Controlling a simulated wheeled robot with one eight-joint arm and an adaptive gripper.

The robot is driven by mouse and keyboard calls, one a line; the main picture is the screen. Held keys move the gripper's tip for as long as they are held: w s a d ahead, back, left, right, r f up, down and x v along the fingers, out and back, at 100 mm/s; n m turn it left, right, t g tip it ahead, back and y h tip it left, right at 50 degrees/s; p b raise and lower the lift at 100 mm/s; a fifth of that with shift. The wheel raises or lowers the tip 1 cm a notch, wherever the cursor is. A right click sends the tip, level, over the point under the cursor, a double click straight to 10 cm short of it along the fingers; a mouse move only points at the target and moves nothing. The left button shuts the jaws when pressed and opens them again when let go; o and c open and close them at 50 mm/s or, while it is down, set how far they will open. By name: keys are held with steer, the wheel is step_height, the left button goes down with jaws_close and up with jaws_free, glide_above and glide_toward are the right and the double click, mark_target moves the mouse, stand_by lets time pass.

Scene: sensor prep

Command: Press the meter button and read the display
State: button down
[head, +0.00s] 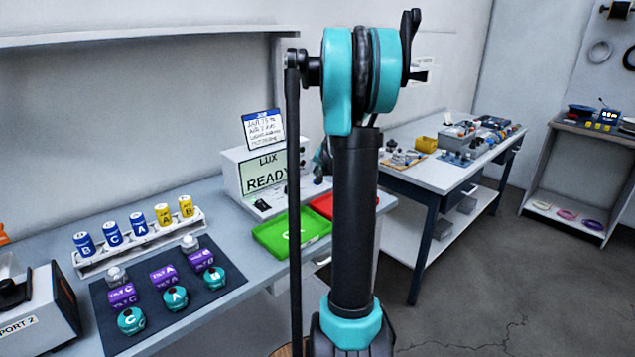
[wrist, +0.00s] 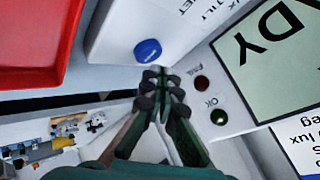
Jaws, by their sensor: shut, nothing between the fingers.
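The meter is a white box (head: 232,172) on the bench in the head view, and its display (head: 266,174) reads "LUX READY". In the wrist view part of the display (wrist: 265,55) shows "DY", turned in the picture. A round blue button (wrist: 148,51) sits on a white face with print beside it. My gripper (wrist: 160,76) is shut and empty, its fingertips just below the button in the picture. A small gap shows; I cannot tell the height between them. In the head view my arm hides most of the gripper.
Red "Fail" (wrist: 202,83) and dark green "OK" (wrist: 219,117) lamps sit right of the fingertips. A green tray (head: 290,232) and a red tray (head: 322,206) lie before the meter. A job card (head: 263,129) stands on it. Lettered pieces lie on a dark mat (head: 232,285).

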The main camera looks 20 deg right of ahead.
steer(key=shift+f, duration=0.1)
steer(key=shift+f, duration=0.3)
steer(key=shift+f, duration=0.45)
stand_by(1.1)
steer(key=shift+r, duration=0.85)
steer(key=shift+r, duration=2.5)
